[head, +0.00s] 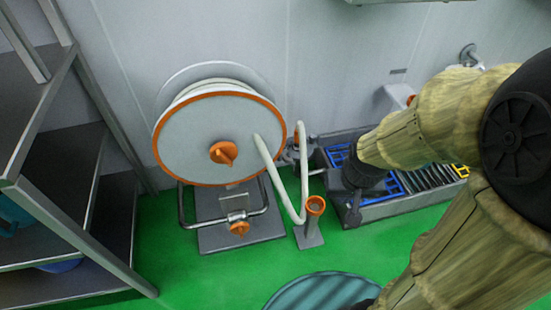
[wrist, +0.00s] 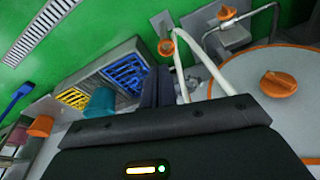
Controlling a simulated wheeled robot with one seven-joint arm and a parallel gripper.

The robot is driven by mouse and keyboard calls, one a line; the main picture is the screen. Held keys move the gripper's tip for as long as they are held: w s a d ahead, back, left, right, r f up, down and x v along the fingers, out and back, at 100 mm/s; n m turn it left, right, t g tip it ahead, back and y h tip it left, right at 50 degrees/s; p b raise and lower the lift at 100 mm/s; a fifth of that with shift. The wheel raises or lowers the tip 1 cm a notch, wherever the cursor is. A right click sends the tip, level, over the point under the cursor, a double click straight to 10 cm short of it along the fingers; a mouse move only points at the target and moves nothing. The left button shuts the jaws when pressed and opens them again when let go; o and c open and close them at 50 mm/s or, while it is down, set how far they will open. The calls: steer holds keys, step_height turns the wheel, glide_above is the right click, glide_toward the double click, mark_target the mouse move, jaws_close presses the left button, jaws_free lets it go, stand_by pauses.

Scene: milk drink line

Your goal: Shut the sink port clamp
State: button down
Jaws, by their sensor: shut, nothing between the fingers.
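A small grey metal fitting (head: 290,154) sits between the hose reel and the grey trough. It also shows in the wrist view (wrist: 193,80), just right of my fingers. It may be the sink port clamp, but it is too small and partly covered to tell whether it is open. My gripper (head: 354,212) points down at the left end of the trough (head: 400,208), right of the fitting and apart from it. In the wrist view my gripper (wrist: 157,76) has its dark fingers together with nothing between them.
A white hose reel (head: 200,135) with an orange rim stands left of the fitting. Its pale hose (head: 304,170) runs to an orange-topped holder (head: 315,206). Steel shelving (head: 85,245) is at far left. The green floor (head: 230,275) in front is partly clear.

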steer(key=w+a+f+n+t+y+b, duration=0.1)
steer(key=w+a+f+n+t+b, duration=0.25)
steer(key=w+f+n+b, duration=0.45)
steer(key=w+a+f+n+t+y+b, duration=0.1)
steer(key=w+a+f+n+t+b, duration=0.2)
steer(key=w+f, duration=0.85)
steer(key=a+f+n+t+y+b, duration=0.2)
steer(key=f+n+t+b, duration=0.1)
steer(key=f, duration=0.4)
steer(key=a+f+n+t+y+b, duration=0.3)
steer(key=f+n+b, duration=0.3)
steer(key=f+n, duration=0.2)
steer(key=shift+w+a+n+t, duration=0.3)
steer(key=shift+w+t, duration=0.1)
steer(key=shift+t, duration=0.35)
steer(key=shift+w, duration=0.1)
